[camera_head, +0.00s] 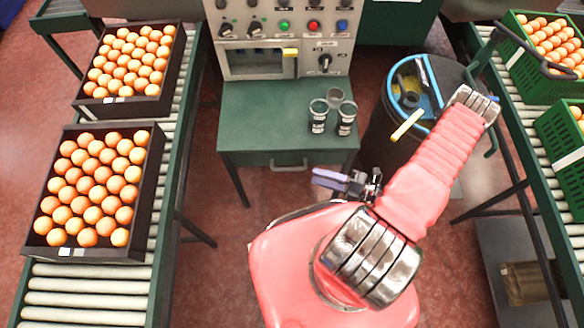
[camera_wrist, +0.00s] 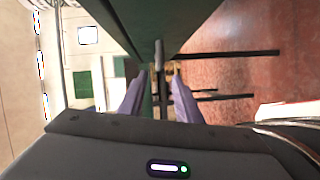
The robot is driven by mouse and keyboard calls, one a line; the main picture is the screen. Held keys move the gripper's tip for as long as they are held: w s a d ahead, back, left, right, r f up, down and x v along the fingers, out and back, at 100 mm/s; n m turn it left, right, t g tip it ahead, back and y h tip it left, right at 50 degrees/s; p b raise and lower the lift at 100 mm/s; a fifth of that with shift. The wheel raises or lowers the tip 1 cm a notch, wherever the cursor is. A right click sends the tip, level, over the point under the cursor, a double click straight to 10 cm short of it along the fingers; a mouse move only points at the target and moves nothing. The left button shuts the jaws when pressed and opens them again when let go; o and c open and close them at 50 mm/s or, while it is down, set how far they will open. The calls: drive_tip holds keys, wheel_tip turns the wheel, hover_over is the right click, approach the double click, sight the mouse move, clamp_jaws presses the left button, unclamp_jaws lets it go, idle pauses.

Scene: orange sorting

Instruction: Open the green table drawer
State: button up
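The green table (camera_head: 245,110) stands in the middle under the control panel. Its drawer's grey handle (camera_head: 289,167) shows on the front side below the tabletop; the drawer looks closed. My gripper (camera_head: 318,178) is just in front of the table, a little right of and nearer than the handle, with its purple fingers pointing left. In the wrist view my gripper (camera_wrist: 157,82) has its two fingers spread apart with a gap between them. A thin grey bar, likely the handle (camera_wrist: 158,55), shows ahead near the gap. I cannot tell whether a finger touches it.
Several dark cups (camera_head: 319,115) stand on the tabletop's right. A dark bin (camera_head: 375,142) stands right of the table. Conveyors with orange-filled black crates (camera_head: 148,165) are left; green crates (camera_head: 530,85) are right. Red floor (camera_head: 225,235) is free before the table's left.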

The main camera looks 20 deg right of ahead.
sight(292, 168)
drive_tip(key=shift+x, duration=5.5)
drive_tip(key=shift+c, duration=0.5)
clamp_jaws()
drive_tip(key=shift+f, duration=0.1)
